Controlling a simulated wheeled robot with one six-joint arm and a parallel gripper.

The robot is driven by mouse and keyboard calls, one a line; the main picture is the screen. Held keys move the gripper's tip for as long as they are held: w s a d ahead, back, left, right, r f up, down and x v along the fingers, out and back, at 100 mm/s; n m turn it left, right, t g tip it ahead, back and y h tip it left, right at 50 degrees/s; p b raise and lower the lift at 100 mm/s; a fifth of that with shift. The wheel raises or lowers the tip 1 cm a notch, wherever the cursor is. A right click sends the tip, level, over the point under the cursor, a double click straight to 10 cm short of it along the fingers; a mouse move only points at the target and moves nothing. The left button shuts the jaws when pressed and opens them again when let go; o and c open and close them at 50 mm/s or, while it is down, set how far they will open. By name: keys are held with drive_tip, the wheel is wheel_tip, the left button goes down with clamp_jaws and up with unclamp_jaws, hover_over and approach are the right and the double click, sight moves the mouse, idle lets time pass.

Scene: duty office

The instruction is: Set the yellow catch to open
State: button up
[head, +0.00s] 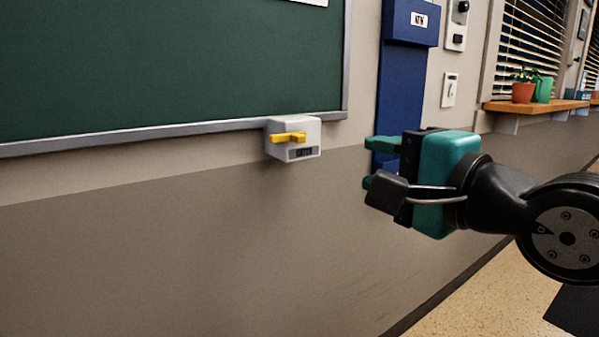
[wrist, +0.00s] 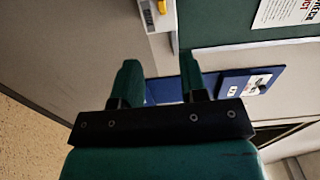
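The yellow catch (head: 288,137) is a short bar on the front of a small white box (head: 310,132), which is fixed to the wall at the lower edge of the green board. In the head view the bar lies about level and points left. A small dark label shows under it, too small to read. The catch also shows at the top of the wrist view (wrist: 162,6), partly cut off. My gripper (head: 376,162) is to the right of the box and apart from it. Its two teal fingers are spread with nothing between them; they also show in the wrist view (wrist: 160,82).
A green board (head: 170,60) with a grey frame covers the upper left wall. A blue panel (head: 398,85) stands on the wall behind my gripper. Wall switches and a wooden shelf (head: 540,105) with two pots are at the right. The wall below the box is clear.

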drive_tip(key=p, duration=1.5)
approach(303, 140)
drive_tip(key=x, duration=0.2)
drive_tip(key=p+x, duration=0.6)
drive_tip(key=x, duration=0.1)
drive_tip(key=shift+s+a+r+p, duration=0.1)
drive_tip(key=shift+r+p, duration=0.25)
drive_tip(key=shift+p, duration=0.05)
drive_tip(key=shift+p+x, duration=0.8)
drive_tip(key=shift+x, duration=0.1)
drive_tip(key=shift+f, duration=0.3)
